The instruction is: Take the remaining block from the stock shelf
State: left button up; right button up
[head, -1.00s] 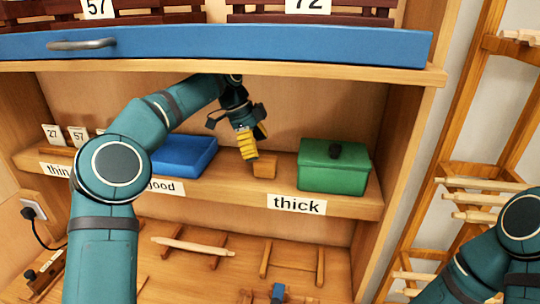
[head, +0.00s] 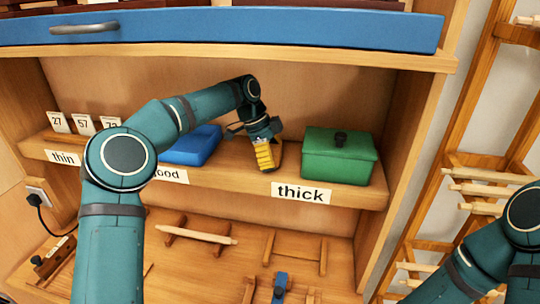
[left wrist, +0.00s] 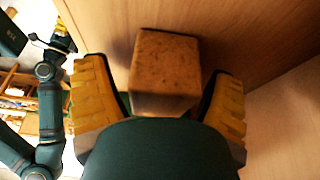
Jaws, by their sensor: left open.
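The wooden block (left wrist: 166,75) stands between the two yellow fingers of my left gripper (left wrist: 158,105) in the left wrist view. A gap shows between the block and each finger, and the gripper is open. In the head view my left gripper (head: 265,156) reaches down to the shelf (head: 235,183) between the blue tray and the green box, and mostly hides the block. My right gripper's hand and yellow fingers (left wrist: 63,38) seem to show small at the left wrist view's upper left; their opening is unclear.
A green lidded box (head: 338,157) stands close right of my left gripper. A blue tray (head: 190,146) lies to its left. Labels "thin", "good" and "thick" (head: 300,193) mark the shelf edge. A blue drawer front (head: 220,36) overhangs above. Wooden racks stand below.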

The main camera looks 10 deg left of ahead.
pick_arm(q)
jog(key=c, duration=1.3)
